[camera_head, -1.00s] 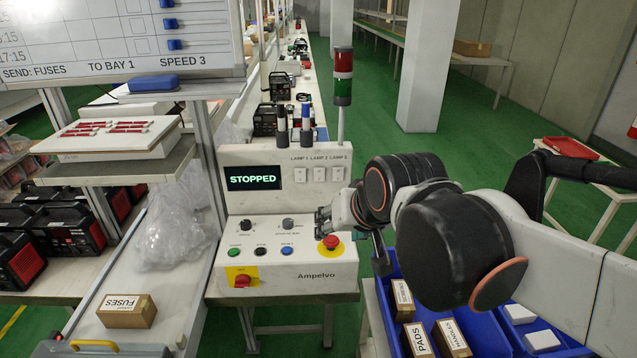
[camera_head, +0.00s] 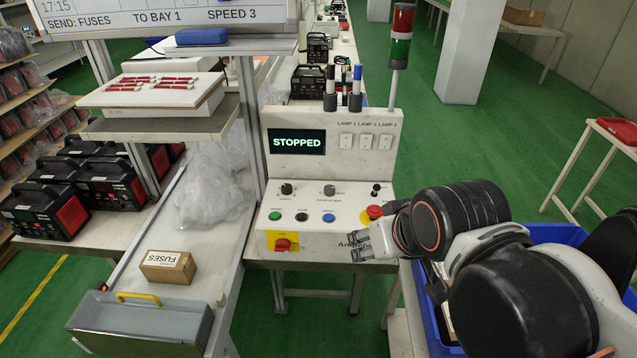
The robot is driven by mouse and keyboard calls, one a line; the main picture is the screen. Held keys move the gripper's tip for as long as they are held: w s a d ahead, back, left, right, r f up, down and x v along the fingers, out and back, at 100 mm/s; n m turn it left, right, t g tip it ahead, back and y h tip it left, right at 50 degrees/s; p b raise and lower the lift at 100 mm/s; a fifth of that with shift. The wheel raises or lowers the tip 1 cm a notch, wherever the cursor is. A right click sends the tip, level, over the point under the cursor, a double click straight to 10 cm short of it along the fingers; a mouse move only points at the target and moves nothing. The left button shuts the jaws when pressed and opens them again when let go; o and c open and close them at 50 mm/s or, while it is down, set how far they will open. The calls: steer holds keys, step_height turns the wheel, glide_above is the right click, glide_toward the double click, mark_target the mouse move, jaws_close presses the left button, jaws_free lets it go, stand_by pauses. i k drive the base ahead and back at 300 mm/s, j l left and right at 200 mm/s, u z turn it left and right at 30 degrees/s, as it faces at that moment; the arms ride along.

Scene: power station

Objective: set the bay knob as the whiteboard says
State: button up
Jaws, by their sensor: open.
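The whiteboard (camera_head: 165,22) at the upper left reads "SEND: FUSES TO BAY 1 SPEED 3"; its upper part is cut off. The control box (camera_head: 330,170) shows "STOPPED" on its screen (camera_head: 297,142). On its sloped top are a black left knob (camera_head: 287,188), a grey-black middle knob (camera_head: 330,190) and a small black lever (camera_head: 376,189) at the right. Their labels are too small to read, so I cannot tell which is the bay knob. My gripper (camera_head: 356,247) is open and empty, in front of the box's lower right front, apart from both knobs.
Green, black and blue buttons sit below the knobs. A red emergency stop (camera_head: 374,212) is close above my gripper. A red switch (camera_head: 283,244) is on the front. A fuses box (camera_head: 168,267) lies on the left conveyor. A blue crate (camera_head: 555,234) is partly behind my arm.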

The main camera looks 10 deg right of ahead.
mark_target(329, 190)
steer(key=i+j, duration=0.2)
steer(key=j, duration=0.2)
steer(key=i+j, duration=0.2)
steer(key=j, duration=0.15)
steer(key=i+l, duration=0.1)
steer(key=i, duration=0.3)
